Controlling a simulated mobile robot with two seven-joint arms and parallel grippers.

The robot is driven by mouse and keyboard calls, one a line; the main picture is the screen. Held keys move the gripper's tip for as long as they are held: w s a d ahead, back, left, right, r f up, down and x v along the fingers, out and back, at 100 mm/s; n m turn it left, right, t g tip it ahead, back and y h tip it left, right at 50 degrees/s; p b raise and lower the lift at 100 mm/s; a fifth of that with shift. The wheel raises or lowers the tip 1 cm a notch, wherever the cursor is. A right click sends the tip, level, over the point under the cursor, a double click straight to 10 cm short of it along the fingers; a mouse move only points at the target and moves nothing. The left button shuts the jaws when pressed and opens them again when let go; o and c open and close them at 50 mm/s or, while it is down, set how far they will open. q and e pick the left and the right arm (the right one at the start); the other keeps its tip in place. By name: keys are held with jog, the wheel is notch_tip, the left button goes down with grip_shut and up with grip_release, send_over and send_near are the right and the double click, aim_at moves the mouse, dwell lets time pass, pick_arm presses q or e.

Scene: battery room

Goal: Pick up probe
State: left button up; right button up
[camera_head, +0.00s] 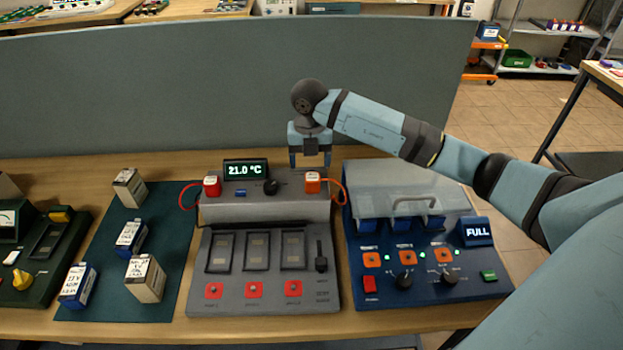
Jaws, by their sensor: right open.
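The grey tester (255,207) stands on the bench in the middle and its display (245,170) reads 21.0 °C. An orange block with an orange cable (313,183) sits at the right end of its raised back part. A red block with a red cable (211,187) sits at the left end. Both look like probes; which one the task means is not marked. My right gripper (310,161) points down, open and empty, just above and behind the orange block. I cannot tell whether it touches the block. My left gripper is not in view.
A blue charger (480,263) with a clear lid (390,178) and a FULL display stands on the right. A dark green mat (115,300) with several batteries lies on the left, beside a green device (50,240). A grey partition (180,85) stands behind the bench.

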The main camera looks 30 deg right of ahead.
aim_at(313, 178)
jog(key=shift+f, duration=0.95)
jog(key=f, duration=0.1)
jog(key=f+p, duration=0.1)
jog(key=f, duration=0.2)
jog(key=shift+s+d+f+p, duration=0.2)
jog(key=shift+d+f+p, duration=0.1)
jog(key=shift+d+f, duration=0.1)
jog(key=shift+f, duration=0.35)
jog(key=shift+a, duration=0.1)
jog(key=shift+c, duration=0.4)
jog(key=c, duration=0.9)
